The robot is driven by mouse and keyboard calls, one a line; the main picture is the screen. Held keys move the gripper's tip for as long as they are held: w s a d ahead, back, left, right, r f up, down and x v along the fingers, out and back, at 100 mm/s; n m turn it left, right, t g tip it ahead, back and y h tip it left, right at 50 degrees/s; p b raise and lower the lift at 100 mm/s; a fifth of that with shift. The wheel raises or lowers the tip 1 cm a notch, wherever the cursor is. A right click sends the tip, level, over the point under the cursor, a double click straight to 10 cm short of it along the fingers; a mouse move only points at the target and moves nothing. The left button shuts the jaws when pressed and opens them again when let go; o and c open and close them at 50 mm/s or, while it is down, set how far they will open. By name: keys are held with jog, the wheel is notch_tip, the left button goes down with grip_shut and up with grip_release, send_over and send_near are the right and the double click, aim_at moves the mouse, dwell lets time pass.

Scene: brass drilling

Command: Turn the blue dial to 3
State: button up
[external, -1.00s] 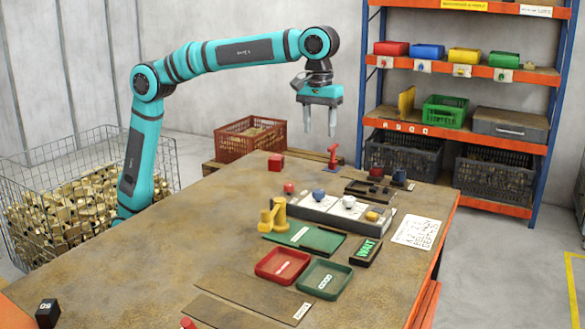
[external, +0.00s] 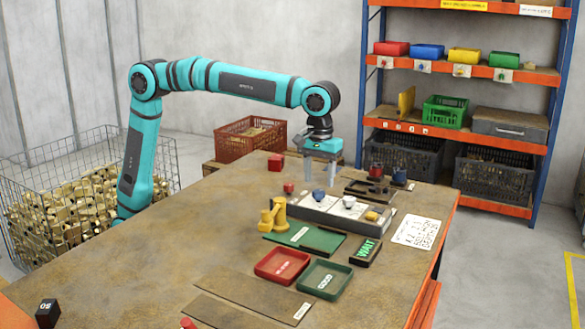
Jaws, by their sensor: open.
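The blue dial (external: 318,195) sits on the pale control panel (external: 298,208) near the middle of the table. A white dial (external: 349,202) is to its right on the same panel. The marks around the blue dial are too small to read. My gripper (external: 322,174) points down just above the blue dial. Its two fingers are apart and nothing is between them. I cannot tell whether the fingertips reach beside the dial or stay above it.
A red knob (external: 288,188) stands left of the blue dial. A yellow fixture (external: 272,216) is in front. A green plate (external: 303,237), a red tray (external: 282,265) and a green tray (external: 324,280) lie nearer. The near left of the table (external: 150,240) is mostly clear.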

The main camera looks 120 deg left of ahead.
aim_at(319, 191)
jog(key=shift+f, duration=1.75)
jog(key=shift+c, duration=0.2)
jog(key=c, duration=0.9)
